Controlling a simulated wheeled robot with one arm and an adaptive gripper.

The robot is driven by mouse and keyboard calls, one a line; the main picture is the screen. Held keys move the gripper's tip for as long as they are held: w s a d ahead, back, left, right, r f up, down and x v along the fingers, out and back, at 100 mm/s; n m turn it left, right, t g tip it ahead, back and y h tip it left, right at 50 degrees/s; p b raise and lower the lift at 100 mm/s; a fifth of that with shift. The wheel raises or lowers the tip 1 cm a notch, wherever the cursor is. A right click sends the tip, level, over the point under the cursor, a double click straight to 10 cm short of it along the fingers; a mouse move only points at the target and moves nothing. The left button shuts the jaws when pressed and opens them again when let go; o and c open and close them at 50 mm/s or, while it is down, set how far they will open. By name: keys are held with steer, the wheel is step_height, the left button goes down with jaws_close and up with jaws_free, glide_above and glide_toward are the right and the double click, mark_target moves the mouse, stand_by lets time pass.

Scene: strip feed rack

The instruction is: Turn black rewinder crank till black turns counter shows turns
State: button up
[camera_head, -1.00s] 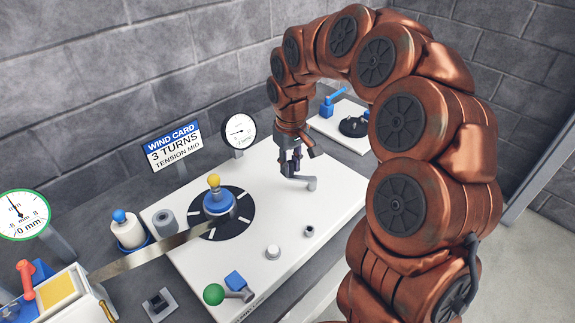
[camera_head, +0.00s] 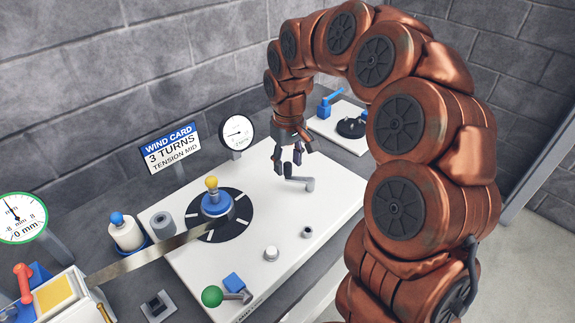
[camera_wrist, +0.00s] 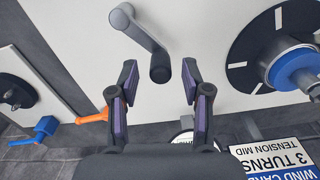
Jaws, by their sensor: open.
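A grey crank (camera_head: 302,184) lies on the white panel, right of the black disc. In the wrist view the crank (camera_wrist: 138,32) runs from a far round end to a darker near end. My gripper (camera_head: 288,162) is open and empty, just above the crank's left end. In the wrist view its fingers (camera_wrist: 159,75) stand apart on either side of the near end; I cannot tell whether they touch it. The wind card (camera_head: 172,149) reads "3 TURNS" and "TENSION MID".
The black disc (camera_head: 237,228) carries a blue hub with a yellow knob (camera_head: 211,182), with a metal strip (camera_head: 150,257) running to it. A round dial (camera_head: 235,132) stands behind. A green-knobbed lever (camera_head: 212,296) is at the front. A smaller white panel (camera_head: 340,112) lies beyond my gripper.

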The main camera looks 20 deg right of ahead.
step_height(320, 180, up, 10)
steer(key=shift+r, duration=0.25)
steer(key=shift+s, duration=0.15)
stand_by(0.3)
steer(key=s+f+m, duration=0.1)
steer(key=s+f, duration=0.1)
steer(key=s, duration=0.9)
steer(key=s+a+f+m+g+p, duration=0.1)
steer(key=s+f, duration=0.2)
steer(key=s, duration=0.8)
steer(key=s+f+m+p, duration=0.1)
steer(key=s+f, duration=0.1)
steer(key=s, duration=0.9)
steer(key=shift+a+f+g, duration=0.3)
steer(key=shift+f+g, duration=0.05)
steer(key=shift+g, duration=0.05)
stand_by(1.8)
